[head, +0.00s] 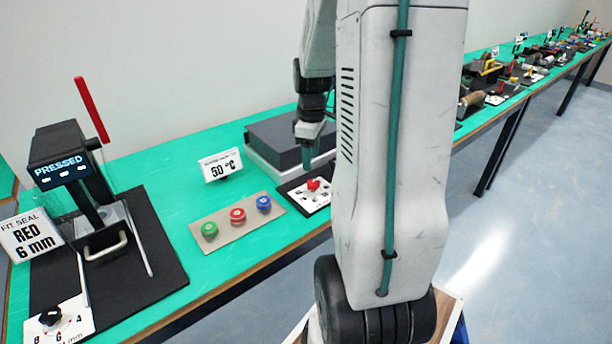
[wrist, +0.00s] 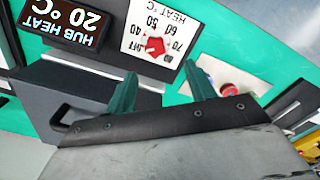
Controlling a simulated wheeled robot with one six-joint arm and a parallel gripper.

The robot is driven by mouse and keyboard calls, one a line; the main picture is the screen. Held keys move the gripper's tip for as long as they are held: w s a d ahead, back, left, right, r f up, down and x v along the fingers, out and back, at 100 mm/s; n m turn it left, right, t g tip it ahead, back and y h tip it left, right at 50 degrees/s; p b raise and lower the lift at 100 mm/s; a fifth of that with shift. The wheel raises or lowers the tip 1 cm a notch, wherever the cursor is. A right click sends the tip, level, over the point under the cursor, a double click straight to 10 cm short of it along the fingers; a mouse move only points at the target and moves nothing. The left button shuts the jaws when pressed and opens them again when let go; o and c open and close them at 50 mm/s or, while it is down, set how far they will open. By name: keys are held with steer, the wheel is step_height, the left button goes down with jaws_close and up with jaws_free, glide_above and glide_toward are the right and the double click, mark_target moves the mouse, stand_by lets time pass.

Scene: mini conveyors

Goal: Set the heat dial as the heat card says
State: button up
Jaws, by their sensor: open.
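The heat card (head: 220,164) reads 50 °C and stands upright on the green bench in the head view. The heat dial is a red knob (head: 313,184) on a white scale plate (head: 308,198). In the wrist view the red knob (wrist: 155,45) appears upside down, with marks including 40, 50, 60, 70 and 80 around it. I cannot tell which mark it points to. A display (wrist: 68,20) reads HUB HEAT 20 °C. My gripper (head: 308,163) is above and close to the dial; its green fingers are apart and empty in the wrist view (wrist: 160,80).
A dark grey box (head: 283,135) stands just behind the dial. A tray (head: 222,231) with green, red and blue round parts lies left of it. A press (head: 75,185) showing PRESSED and a card reading RED 6 mm (head: 32,236) stand further left.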

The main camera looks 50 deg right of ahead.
mark_target(313, 182)
steer(key=f, duration=0.5)
steer(key=d+f, duration=0.1)
steer(key=f, duration=0.2)
steer(key=shift+s+f, duration=0.1)
steer(key=shift+f, duration=0.15)
steer(key=c, duration=1)
